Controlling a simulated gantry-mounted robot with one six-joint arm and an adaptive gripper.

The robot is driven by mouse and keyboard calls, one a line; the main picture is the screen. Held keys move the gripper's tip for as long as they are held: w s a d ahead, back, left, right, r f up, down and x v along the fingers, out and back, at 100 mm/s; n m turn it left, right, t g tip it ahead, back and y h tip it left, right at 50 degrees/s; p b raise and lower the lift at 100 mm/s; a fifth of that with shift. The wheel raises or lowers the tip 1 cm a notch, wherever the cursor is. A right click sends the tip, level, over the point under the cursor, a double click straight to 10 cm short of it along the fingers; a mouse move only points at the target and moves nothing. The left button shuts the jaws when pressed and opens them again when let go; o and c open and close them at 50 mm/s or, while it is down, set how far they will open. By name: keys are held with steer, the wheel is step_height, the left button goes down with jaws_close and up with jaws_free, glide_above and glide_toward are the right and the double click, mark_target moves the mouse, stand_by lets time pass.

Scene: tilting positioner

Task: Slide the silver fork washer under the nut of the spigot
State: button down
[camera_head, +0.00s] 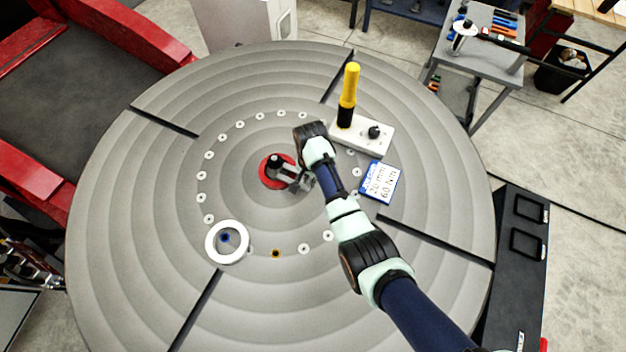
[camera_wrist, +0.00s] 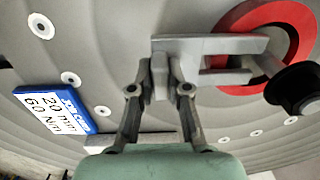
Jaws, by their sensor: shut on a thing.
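The silver fork washer (camera_wrist: 200,46) is pinched at its closed end between the fingers of my gripper (camera_wrist: 160,82) in the wrist view. Its two prongs point right and reach over the red ring (camera_wrist: 308,22). The spigot's black nut (camera_wrist: 297,88) is just beyond the prong tips; I cannot tell whether the shank lies between the prongs. In the head view, my gripper (camera_head: 298,181) is just right of the red ring (camera_head: 266,178) at the table's centre. The nut (camera_head: 274,160) shows above the ring, and the washer (camera_head: 286,174) is partly hidden by the gripper.
The round grey table (camera_head: 130,200) has radial slots and a circle of small holes. A yellow-black handle (camera_head: 348,92) stands on a pale block (camera_head: 350,137) behind my arm. A blue-white card (camera_head: 378,182) lies right, a white ring (camera_head: 212,243) front left.

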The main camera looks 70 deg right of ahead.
mark_target(292, 177)
steer(key=shift+w+d+r+b, duration=0.1)
steer(key=shift+w+d+b, duration=0.1)
steer(key=shift+w+b, duration=1.4)
steer(key=shift+w, duration=0.35)
steer(key=shift+w+d+b, duration=0.1)
steer(key=shift+w+b, duration=1.05)
steer(key=shift+w, duration=0.4)
steer(key=shift+f, duration=0.25)
steer(key=c, duration=1.1)
jaws_free()
steer(key=shift+o, duration=0.2)
steer(key=shift+s, duration=0.1)
steer(key=shift+f, duration=0.1)
steer(key=shift+c, duration=0.3)
steer(key=o, duration=0.3)
